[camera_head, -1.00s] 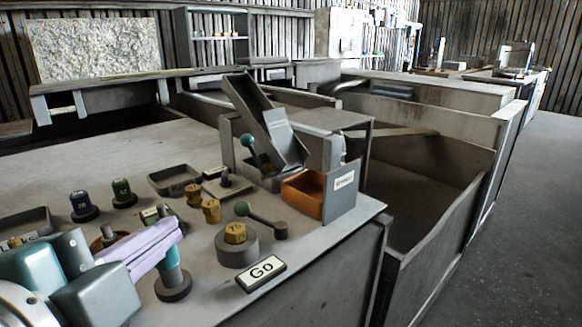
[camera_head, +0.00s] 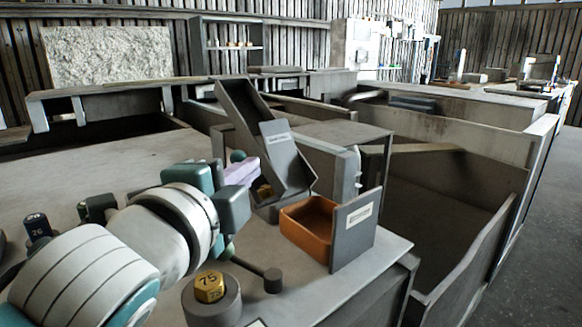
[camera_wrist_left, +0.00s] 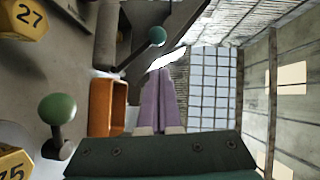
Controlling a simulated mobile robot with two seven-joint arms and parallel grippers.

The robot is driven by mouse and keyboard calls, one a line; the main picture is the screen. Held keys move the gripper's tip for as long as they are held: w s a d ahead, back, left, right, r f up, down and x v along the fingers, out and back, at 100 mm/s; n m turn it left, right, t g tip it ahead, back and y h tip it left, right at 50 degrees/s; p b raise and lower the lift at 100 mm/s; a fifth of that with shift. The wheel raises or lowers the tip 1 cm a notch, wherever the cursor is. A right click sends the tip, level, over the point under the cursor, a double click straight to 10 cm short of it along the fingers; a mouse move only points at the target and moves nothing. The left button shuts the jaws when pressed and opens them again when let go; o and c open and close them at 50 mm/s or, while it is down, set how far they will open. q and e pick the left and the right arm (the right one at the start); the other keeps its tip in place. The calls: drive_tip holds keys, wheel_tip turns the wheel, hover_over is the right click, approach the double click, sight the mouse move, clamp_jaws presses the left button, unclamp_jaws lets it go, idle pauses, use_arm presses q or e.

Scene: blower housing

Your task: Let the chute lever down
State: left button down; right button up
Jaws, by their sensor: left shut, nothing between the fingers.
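The tilted grey chute (camera_head: 257,118) stands at the back of the bench, with a labelled plate on it. The chute lever's green ball (camera_head: 238,156) shows just above my left fingers, partly hidden by them; it also shows in the left wrist view (camera_wrist_left: 157,36). My left gripper (camera_head: 254,167) is shut and empty, its lilac fingers beside the chute's lower left side. In the left wrist view the closed fingers (camera_wrist_left: 166,78) lie below the ball, apart from it in the picture. My right gripper is not in view.
An orange bin (camera_head: 299,219) sits by an upright labelled panel (camera_head: 357,228) at the bench's right edge. A gold 75 weight (camera_head: 209,287) rests on a round grey stand (camera_head: 214,308). A second green-balled lever (camera_wrist_left: 57,110) stands nearby. Deep open bins lie to the right.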

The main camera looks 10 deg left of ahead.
sight(236, 160)
use_arm(q)
drive_tip(key=shift+w+a+f, duration=0.2)
drive_tip(key=shift+w+a, duration=0.9)
drive_tip(key=shift+a, duration=0.05)
drive_tip(key=n+g+p, duration=0.1)
drive_tip(key=p, duration=0.2)
drive_tip(key=w+a+n+g+p, duration=0.1)
drive_tip(key=p, duration=0.3)
drive_tip(key=shift+w+a+r, duration=0.1)
drive_tip(key=shift+a, duration=0.15)
drive_tip(key=shift+w+a+f+n+h, duration=0.1)
drive_tip(key=shift+a+f+n+h, duration=0.1)
drive_tip(key=shift+f, duration=0.2)
drive_tip(key=shift+w+a+f+n+h, duration=0.1)
drive_tip(key=shift+f+n, duration=0.1)
drive_tip(key=shift+f, duration=0.15)
drive_tip(key=shift+r, duration=0.1)
